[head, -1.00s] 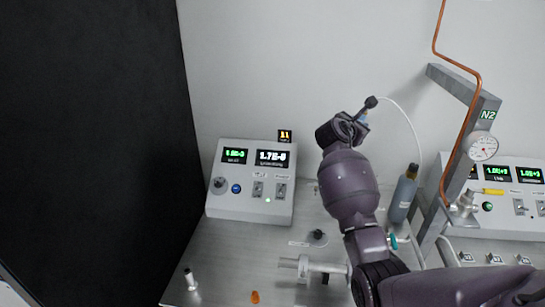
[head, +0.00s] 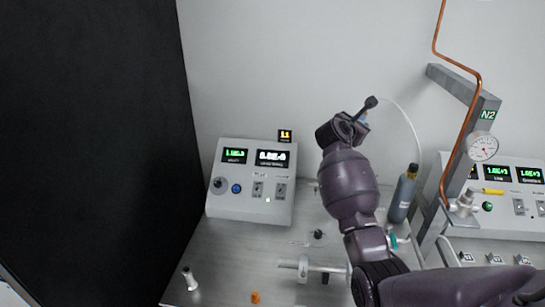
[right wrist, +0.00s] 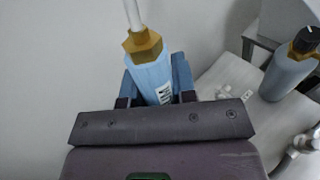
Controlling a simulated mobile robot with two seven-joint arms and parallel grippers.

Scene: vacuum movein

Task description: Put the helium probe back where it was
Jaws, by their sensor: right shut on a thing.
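My right gripper (right wrist: 155,92) is shut on the helium probe (right wrist: 150,70), a light blue body with a brass hex collar and a pale hose at its end. In the head view my right gripper (head: 356,122) is raised in front of the grey wall, above the bench. A thin white hose (head: 408,122) curves from beside the gripper down to the right. No holder for the probe can be made out. My left gripper is not in view.
A console (head: 252,182) with two green-and-white displays stands left on the bench. A grey bottle (head: 403,198), the N2 post (head: 468,150) with gauge and copper pipe, and another console (head: 520,180) stand right. Small fittings (head: 302,268) lie in front. A black panel (head: 95,150) bounds the left.

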